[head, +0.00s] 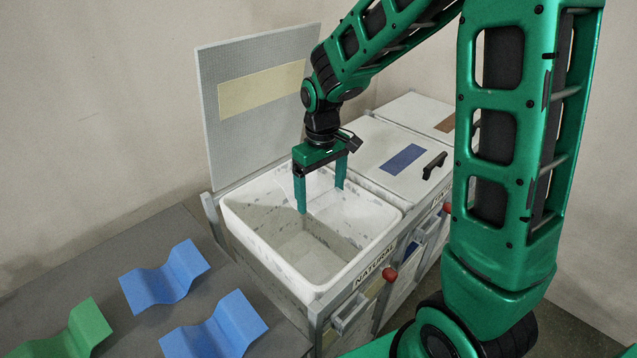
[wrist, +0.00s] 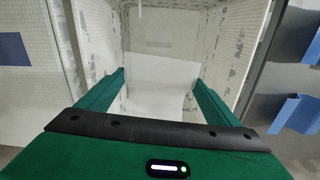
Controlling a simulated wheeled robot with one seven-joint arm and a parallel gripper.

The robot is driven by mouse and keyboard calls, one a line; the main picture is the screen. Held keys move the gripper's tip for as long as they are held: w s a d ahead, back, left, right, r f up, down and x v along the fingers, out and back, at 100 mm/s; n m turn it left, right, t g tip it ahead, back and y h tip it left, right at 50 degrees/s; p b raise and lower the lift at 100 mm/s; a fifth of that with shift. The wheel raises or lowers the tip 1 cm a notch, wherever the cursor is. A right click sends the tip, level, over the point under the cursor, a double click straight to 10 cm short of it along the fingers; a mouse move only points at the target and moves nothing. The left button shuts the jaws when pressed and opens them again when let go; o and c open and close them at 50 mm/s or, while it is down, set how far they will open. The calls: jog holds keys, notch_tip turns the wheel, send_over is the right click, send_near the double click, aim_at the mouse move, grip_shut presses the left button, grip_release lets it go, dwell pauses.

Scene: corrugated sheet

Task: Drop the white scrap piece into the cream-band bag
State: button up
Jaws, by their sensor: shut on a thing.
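The white scrap piece (wrist: 160,75) is a pale sheet between the two fingers in the wrist view. In the head view it is hard to tell from the white bag behind it. My gripper (head: 321,198) is shut on it, with the fingers pointing down at the bag's opening. The cream-band bag (head: 258,255) is an open, white, speckled liner in the bin labelled NATURAL. Its raised grey lid (head: 215,135) carries the cream band (head: 262,88). The fingertips are over or just inside the opening; the exact depth cannot be told.
A closed bin with a blue band (head: 403,158) stands to the right, and one with a brown band (head: 446,123) beyond it. Blue wavy sheets (head: 165,280) and a green one (head: 68,335) lie on the grey table (head: 105,275). The raised lid stands behind my gripper.

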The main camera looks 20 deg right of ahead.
jog(key=shift+s+f, duration=0.1)
jog(key=shift+f, duration=1.35)
jog(key=o, duration=0.9)
jog(key=shift+o, duration=0.2)
jog(key=shift+r, duration=0.1)
notch_tip(320, 180, up, 10)
jog(key=shift+r, duration=0.25)
